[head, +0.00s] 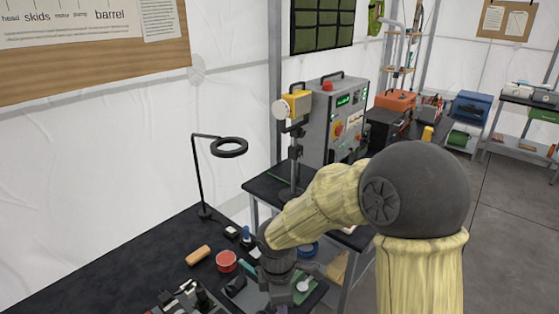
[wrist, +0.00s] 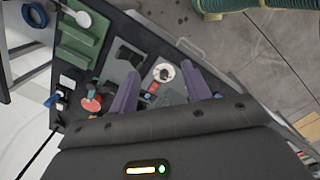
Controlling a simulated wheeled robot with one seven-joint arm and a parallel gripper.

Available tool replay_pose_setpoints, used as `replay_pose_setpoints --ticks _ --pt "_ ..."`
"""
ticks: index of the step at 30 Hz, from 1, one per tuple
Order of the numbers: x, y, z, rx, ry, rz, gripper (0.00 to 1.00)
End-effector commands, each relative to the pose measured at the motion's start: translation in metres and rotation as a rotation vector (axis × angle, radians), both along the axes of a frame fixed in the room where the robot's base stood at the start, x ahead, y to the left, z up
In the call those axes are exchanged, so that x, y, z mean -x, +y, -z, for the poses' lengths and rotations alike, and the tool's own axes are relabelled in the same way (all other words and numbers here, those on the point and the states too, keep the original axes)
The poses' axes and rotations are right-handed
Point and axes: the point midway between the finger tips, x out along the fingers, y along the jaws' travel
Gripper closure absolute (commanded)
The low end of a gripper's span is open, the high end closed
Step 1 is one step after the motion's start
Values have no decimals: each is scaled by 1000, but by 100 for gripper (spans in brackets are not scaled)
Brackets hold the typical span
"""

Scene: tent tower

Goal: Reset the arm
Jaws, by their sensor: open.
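My arm, in a pale yellow sleeve (head: 320,205), is bent and reaches down over the dark workbench (head: 150,262) in the head view. My gripper shows in the wrist view (wrist: 160,72) with two purple fingers spread apart. It is open, and I see nothing held between the fingers. A white round piece (wrist: 163,72) and a small red part (wrist: 154,88) appear between and beyond the fingers, on or above the bench. In the head view the fingertips are hidden or too small to make out near the bench's front edge.
A grey control cabinet (head: 340,115) stands behind my arm. Open grey floor (head: 505,230) lies to the right.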

Motion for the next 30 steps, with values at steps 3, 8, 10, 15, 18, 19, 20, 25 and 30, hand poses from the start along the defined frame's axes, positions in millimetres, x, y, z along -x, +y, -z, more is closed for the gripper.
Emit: replay_pose_setpoints --ticks 3,8,10,15,18,19,20,25,30 --pt "12 -44 -10 -24 -51 395 52" --pt "32 -97 -23 -94 -120 947 52" --pt "43 -117 -27 -137 -147 1184 52" --pt "62 -146 -34 -225 -187 1579 52" --pt "65 -152 -34 -243 -193 1654 52" --pt "66 -153 -34 -245 -193 1661 52" --pt "66 -153 -34 -245 -193 1662 52" --pt "65 -152 -34 -244 -192 1658 52" --pt "65 -152 -34 -243 -192 1655 52"
